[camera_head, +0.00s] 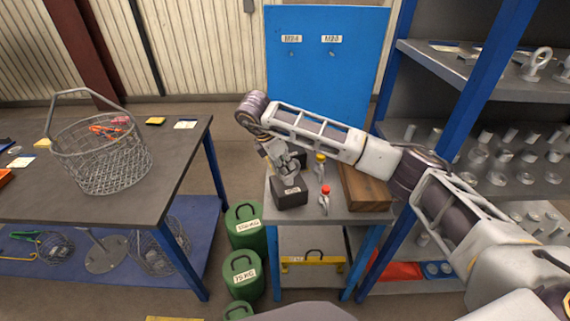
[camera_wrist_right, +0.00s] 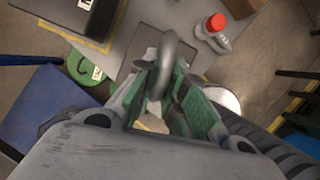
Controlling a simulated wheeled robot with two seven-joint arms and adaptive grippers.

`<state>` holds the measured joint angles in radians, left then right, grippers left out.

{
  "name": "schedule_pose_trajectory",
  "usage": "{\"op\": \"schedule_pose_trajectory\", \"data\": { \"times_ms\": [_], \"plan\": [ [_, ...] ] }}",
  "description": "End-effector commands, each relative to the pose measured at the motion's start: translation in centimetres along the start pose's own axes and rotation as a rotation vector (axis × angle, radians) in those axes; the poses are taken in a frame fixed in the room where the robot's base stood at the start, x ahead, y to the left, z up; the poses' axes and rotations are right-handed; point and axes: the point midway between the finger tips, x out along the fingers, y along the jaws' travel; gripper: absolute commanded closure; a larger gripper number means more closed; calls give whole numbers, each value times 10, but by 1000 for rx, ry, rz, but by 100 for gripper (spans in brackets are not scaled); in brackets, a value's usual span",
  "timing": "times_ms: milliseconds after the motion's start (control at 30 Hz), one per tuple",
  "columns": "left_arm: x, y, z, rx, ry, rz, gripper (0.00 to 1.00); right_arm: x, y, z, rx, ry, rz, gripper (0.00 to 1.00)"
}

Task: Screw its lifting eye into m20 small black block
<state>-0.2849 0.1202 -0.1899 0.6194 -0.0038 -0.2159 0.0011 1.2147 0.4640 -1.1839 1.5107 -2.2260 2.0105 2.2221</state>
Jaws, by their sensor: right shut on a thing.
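The small black block (camera_head: 290,193) sits at the front left of the small grey cart top, with a label on its front. My right gripper (camera_head: 288,172) is just above it, pointing down. In the right wrist view, the fingers are shut on a grey metal lifting eye (camera_wrist_right: 172,55), whose ring stands up between them. A dark grey square face, which looks like the block's top (camera_wrist_right: 148,38), lies beyond the ring. The eye's lower end is hidden, so I cannot tell how far it sits in the block. My left gripper is not in view.
A red-capped part (camera_head: 325,197) stands right of the block, and a yellow-capped part (camera_head: 320,160) behind it. A wooden block (camera_head: 366,188) is at the cart's right. Left is a table with a wire basket (camera_head: 100,150); green weights (camera_head: 243,225) stand between. Shelves rise at right.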

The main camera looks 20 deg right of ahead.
Motion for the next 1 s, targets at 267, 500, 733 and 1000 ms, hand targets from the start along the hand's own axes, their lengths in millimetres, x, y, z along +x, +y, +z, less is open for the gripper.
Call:
{"op": "schedule_pose_trajectory", "data": {
  "times_ms": [267,500,733,1000],
  "plan": [
    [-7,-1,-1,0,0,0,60,1,-2,-9,29,11,-22,100],
    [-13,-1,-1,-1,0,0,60,1,-1,-9,74,10,-40,100],
    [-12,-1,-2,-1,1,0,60,1,0,-6,82,7,-40,63],
    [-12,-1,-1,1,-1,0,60,1,0,-3,86,4,-40,63]
  ]
}}
